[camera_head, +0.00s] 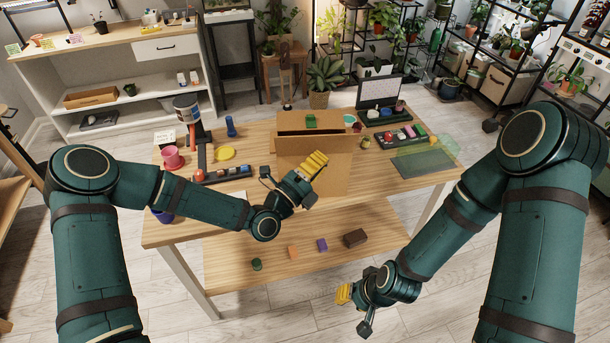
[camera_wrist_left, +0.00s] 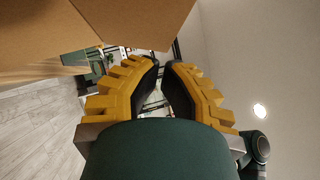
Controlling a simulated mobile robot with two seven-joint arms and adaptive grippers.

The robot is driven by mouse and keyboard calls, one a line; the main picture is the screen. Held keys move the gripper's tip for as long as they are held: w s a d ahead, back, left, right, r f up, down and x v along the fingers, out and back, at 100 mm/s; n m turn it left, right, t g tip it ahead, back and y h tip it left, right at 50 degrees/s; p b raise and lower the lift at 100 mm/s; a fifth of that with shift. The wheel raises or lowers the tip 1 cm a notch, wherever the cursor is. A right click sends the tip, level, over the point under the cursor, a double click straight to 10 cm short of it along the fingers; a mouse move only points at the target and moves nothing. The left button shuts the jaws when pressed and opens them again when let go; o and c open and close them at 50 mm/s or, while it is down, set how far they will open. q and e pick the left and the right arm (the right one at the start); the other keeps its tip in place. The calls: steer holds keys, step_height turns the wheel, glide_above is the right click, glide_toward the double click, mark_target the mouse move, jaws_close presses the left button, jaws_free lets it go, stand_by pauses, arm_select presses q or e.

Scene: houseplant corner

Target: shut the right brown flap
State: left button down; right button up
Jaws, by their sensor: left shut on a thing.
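A brown cardboard box (camera_head: 330,183) stands on the table with a dark slit between its upper panels. Its near brown flap (camera_head: 340,144) is raised and its far panel (camera_head: 290,122) is behind the slit. I cannot tell which flap is the right one. My left gripper (camera_head: 318,161) is at the front of the box. In the left wrist view its yellow fingers (camera_wrist_left: 163,64) have their tips close together, at a corner of brown cardboard (camera_wrist_left: 140,22); the contact is partly hidden. My right gripper (camera_head: 342,293) hangs low in front of the table, small in view.
A green block (camera_head: 311,121) shows at the box top. Black trays of small items (camera_head: 222,175), a pink pot (camera_head: 172,158) and a blue bottle (camera_head: 230,126) stand left. A laptop-like panel (camera_head: 380,92) and translucent green sheet (camera_head: 425,160) are right. Several blocks lie on the lower shelf (camera_head: 300,268).

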mark_target(326, 139)
arm_select(q)
steer(key=shift+w+a+r, duration=0.2)
steer(key=shift+w+r, duration=0.15)
steer(key=shift+w, duration=0.45)
steer(key=shift+w+a+r, duration=0.15)
steer(key=shift+w+r, duration=0.15)
steer(key=shift+w, duration=0.5)
